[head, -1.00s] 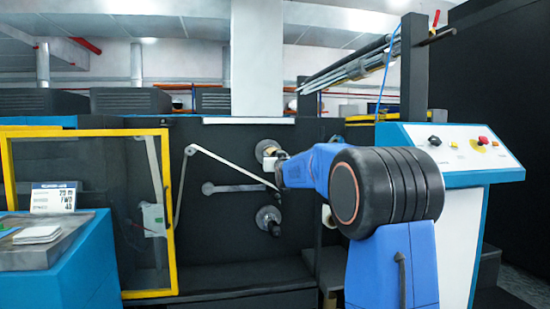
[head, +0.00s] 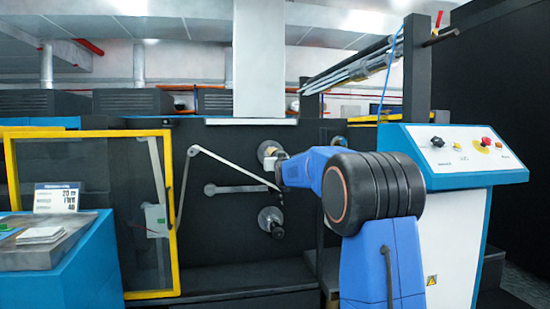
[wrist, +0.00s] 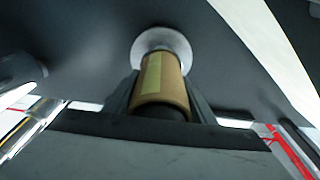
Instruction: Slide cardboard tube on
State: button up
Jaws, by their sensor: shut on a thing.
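In the wrist view a brown cardboard tube (wrist: 160,80) with a paler yellowish strip lies between the two dark fingers of my gripper (wrist: 161,104), which is shut on it. The tube's far end is in front of a pale round flange (wrist: 150,40) on the dark machine face. A dark round part shows at the tube's near end; I cannot tell whether it is a shaft or the tube's opening. In the head view my gripper (head: 280,174) is at the upper spindle (head: 267,150), and my arm hides most of the tube there. A lower spindle (head: 270,219) sticks out below, bare.
A yellow-framed clear guard (head: 172,230) stands open at left, beside a blue cabinet (head: 80,275). A pale web strip (head: 235,165) and a grey arm (head: 232,189) are left of the spindles. A control console (head: 455,180) stands close on the right.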

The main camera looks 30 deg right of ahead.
dwell(0.4)
jog(key=o, duration=1.1)
jog(key=shift+o, duration=0.2)
jog(key=v, duration=1.7)
jog(key=shift+s, duration=0.2)
jog(key=shift+a, duration=0.1)
jog(key=s+a+f+n+g+y, duration=0.1)
jog(key=s+a+f+g, duration=0.3)
jog(key=s+f, duration=0.7)
jog(key=s+a+f+n+g+y, duration=0.1)
jog(key=s+a+f+g, duration=0.4)
jog(key=s, duration=1.5)
jog(key=s+a+f+n+g+y, duration=0.1)
jog(key=s+a+f+g+y, duration=0.2)
jog(key=s+a+f, duration=0.8)
jog(key=s+f+g, duration=0.2)
jog(key=s+f, duration=0.2)
jog(key=f, duration=0.3)
jog(key=shift+s+a+f, duration=0.25)
jog(key=shift+s, duration=0.15)
